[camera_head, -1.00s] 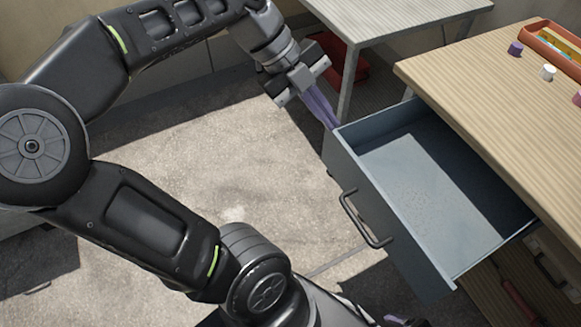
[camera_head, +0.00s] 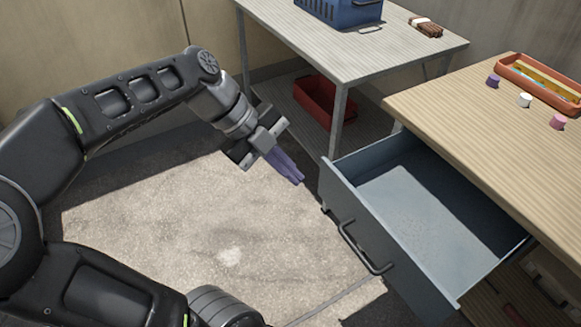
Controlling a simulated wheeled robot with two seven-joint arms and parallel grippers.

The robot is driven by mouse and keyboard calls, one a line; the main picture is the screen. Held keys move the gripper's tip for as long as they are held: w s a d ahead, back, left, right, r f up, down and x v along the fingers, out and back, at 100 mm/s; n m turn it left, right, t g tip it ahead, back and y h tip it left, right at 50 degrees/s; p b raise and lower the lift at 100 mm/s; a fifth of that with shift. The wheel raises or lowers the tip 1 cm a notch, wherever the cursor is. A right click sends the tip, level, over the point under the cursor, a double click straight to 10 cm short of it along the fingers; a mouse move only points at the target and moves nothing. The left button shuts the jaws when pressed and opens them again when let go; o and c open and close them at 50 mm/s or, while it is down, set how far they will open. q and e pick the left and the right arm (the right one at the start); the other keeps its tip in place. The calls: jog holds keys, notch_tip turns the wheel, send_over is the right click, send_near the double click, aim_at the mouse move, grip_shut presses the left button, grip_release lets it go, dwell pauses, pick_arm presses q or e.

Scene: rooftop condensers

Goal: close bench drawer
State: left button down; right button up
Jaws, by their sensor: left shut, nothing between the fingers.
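The bench drawer (camera_head: 382,225) is grey-blue and stands pulled out from the wooden bench (camera_head: 480,120). Its inside is in view and looks empty. A dark bar handle (camera_head: 366,248) is on its front panel, which faces down and left. My left gripper (camera_head: 299,180) has purple fingers, shut with nothing between them. It is to the left of the drawer's far front corner, apart from it in the picture, above the floor. My right gripper is not in view.
A second table (camera_head: 350,50) at the back bears a blue crate (camera_head: 338,12) and a brown bundle (camera_head: 426,27). A red bin (camera_head: 322,102) sits beneath it. An orange tray (camera_head: 541,82) and small coloured pieces are on the bench. Floor (camera_head: 180,225) left of the drawer is clear.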

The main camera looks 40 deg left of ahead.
aim_at(342, 199)
pick_arm(q)
jog(key=shift+w+d+f+b, duration=0.65)
jog(key=shift+w+d+f, duration=2.05)
jog(key=shift+w+f, duration=0.25)
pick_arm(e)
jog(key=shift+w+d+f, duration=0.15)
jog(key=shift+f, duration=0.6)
pick_arm(q)
jog(key=shift+w, duration=0.1)
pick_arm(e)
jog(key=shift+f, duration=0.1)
